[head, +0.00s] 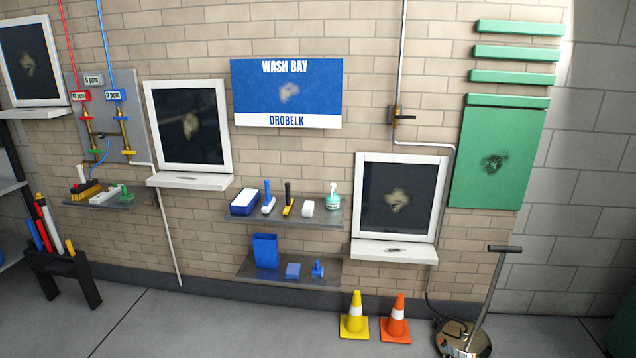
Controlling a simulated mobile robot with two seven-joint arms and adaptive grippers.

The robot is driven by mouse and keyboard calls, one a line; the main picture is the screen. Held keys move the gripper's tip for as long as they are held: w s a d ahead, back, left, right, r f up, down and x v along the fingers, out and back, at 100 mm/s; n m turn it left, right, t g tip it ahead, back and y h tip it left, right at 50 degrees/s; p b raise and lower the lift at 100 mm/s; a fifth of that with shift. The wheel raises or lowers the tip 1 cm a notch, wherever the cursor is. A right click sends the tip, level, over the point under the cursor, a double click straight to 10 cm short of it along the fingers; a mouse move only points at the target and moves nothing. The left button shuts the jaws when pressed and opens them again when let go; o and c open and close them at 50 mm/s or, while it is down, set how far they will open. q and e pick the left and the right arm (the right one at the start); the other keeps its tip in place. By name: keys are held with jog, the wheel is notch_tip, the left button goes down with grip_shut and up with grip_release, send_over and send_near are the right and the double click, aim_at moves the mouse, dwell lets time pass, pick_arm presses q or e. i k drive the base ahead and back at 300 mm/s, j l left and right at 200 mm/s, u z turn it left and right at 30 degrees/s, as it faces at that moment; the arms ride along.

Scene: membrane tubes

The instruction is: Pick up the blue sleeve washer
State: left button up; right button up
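Several blue things stand on the two middle wall shelves, and I cannot tell for sure which is the sleeve washer. On the lower shelf, a small blue T-shaped tool (317,268) with a short upright handle stands at the right. A flat blue block (293,271) sits beside it. A tall blue bin (265,251) stands at the left. On the upper shelf, a tool with a blue handle and a white and blue head (267,199) stands right of a blue and white box (244,202). Neither of my grippers is in view.
The upper shelf (325,218) also holds a yellow-black tool (288,201), a white block (307,208) and a spray bottle (333,197). Yellow (355,318) and orange (396,321) cones and a floor machine (463,341) stand at the right. Floor below the shelves looks clear.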

aim_at(270, 200)
jog(key=i, duration=1.7)
